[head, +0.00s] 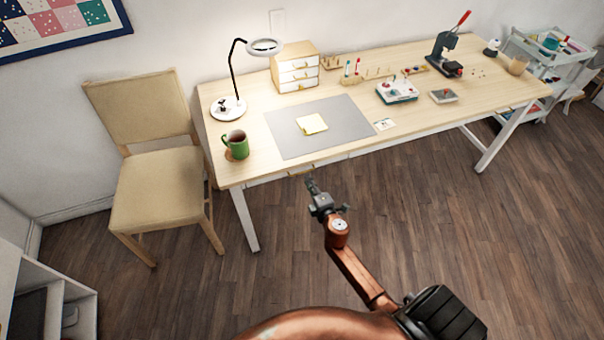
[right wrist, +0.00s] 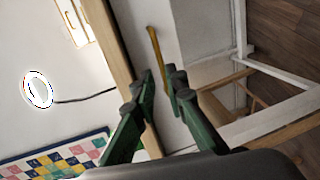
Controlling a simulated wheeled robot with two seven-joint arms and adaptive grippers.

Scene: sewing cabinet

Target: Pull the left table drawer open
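The left table drawer (head: 270,178) is a shallow white front under the tabletop's near edge and looks closed. Its thin yellow handle (head: 301,170) also shows in the right wrist view (right wrist: 155,48), against the white front. My right gripper (head: 310,183) is just in front of the handle. In the right wrist view its green fingers (right wrist: 159,78) are apart, and the handle's near end lines up with the gap between their tips. I cannot tell whether they touch it. My left gripper is not in view.
The wooden table (head: 240,172) carries a green mug (head: 236,146) near its left front corner, a grey mat (head: 350,130), a magnifier lamp (head: 264,46) and small boxes. A beige chair (head: 160,190) stands at the left. The floor in front of the table is clear.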

